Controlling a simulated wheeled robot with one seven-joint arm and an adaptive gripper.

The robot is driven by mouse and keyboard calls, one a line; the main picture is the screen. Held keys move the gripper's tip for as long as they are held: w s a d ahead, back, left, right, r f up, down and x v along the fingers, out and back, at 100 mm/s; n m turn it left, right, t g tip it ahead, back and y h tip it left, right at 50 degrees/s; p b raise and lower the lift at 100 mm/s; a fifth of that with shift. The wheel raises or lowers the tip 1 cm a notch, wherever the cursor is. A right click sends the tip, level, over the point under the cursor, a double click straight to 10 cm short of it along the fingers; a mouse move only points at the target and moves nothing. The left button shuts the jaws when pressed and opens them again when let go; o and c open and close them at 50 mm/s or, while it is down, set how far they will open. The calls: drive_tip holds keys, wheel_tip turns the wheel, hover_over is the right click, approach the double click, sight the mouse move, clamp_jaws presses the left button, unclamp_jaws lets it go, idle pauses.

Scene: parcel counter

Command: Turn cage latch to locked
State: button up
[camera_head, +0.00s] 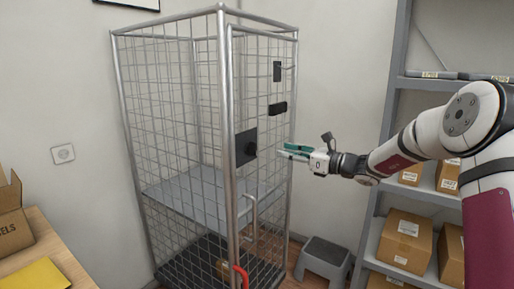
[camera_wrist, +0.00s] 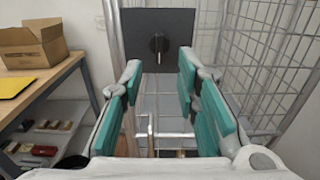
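The cage (camera_head: 187,150) is a tall wire-mesh trolley with grey tube posts. A black square latch plate (camera_head: 245,148) sits on its front side, with a dark round knob (camera_head: 252,149) on it. In the wrist view the latch plate (camera_wrist: 130,34) is at the top centre, and the knob (camera_wrist: 158,44) has a pale mark pointing down. My gripper (camera_head: 283,152) has teal finger pads and is level with the knob, a short way to its right in the head view. In the wrist view my gripper (camera_wrist: 157,82) is open and empty, with the knob ahead between and beyond the fingertips.
A curved grey handle (camera_head: 248,218) and a red part (camera_head: 241,277) are lower on the cage. A wooden table (camera_head: 60,250) with an open box (camera_head: 12,215) stands left. A grey step stool (camera_head: 323,262) and a shelf rack with cartons (camera_head: 405,238) stand right.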

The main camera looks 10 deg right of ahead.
sight(252, 148)
drive_tip(key=x, duration=1.2)
drive_tip(key=shift+c, duration=0.5)
clamp_jaws()
